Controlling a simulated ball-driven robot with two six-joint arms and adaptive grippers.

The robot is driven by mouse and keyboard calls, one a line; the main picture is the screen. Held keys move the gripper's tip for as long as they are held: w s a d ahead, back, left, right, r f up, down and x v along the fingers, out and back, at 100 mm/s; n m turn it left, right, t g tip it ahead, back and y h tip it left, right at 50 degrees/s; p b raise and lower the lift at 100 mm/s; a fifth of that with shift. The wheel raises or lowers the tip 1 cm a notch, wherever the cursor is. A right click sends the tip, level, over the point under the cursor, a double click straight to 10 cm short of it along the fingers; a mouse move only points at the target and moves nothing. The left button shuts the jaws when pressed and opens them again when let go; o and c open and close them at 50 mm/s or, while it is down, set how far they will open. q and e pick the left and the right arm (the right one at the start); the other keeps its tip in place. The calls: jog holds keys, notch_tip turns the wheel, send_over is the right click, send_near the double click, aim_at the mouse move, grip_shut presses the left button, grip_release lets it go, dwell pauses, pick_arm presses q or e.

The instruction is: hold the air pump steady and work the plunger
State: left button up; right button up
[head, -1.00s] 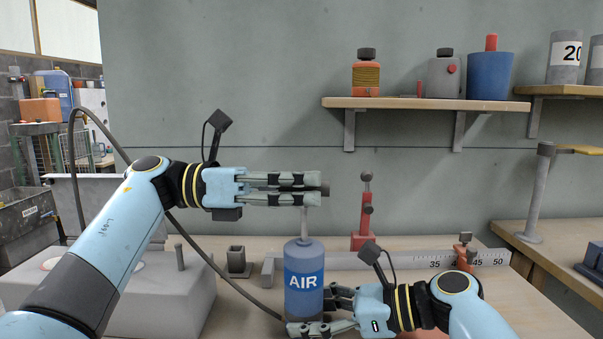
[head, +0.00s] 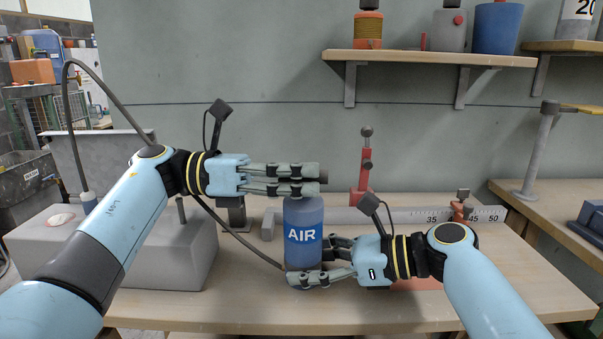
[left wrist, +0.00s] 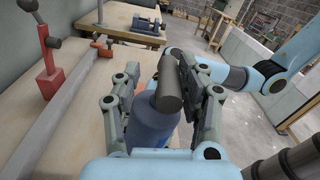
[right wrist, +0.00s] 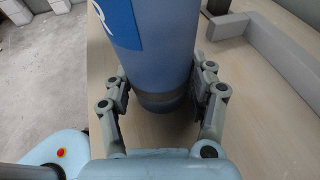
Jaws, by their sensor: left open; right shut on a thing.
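The blue air pump (head: 304,238), labelled AIR, stands upright on the workbench (head: 230,310). My right gripper (head: 308,264) is shut around its lower body from the right; its fingers flank the cylinder in the right wrist view (right wrist: 162,88). My left gripper (head: 314,180) is level just above the pump's top, open. In the left wrist view its fingers lie on both sides of the dark plunger handle (left wrist: 168,88), with the blue body below. The plunger rod is hidden in the head view.
A grey block (head: 165,255) sits left of the pump. Behind it are a red upright stand (head: 364,170) and a long marked rule (head: 415,215). A wall shelf (head: 430,58) with containers hangs above. A dark hose (head: 235,232) runs toward the pump.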

jog(key=shift+f, duration=0.1)
pick_arm(q)
jog(key=a, duration=1.2)
jog(key=shift+w, duration=0.25)
pick_arm(e)
jog(key=shift+f, duration=0.15)
jog(key=o, duration=0.9)
jog(key=v, duration=1.2)
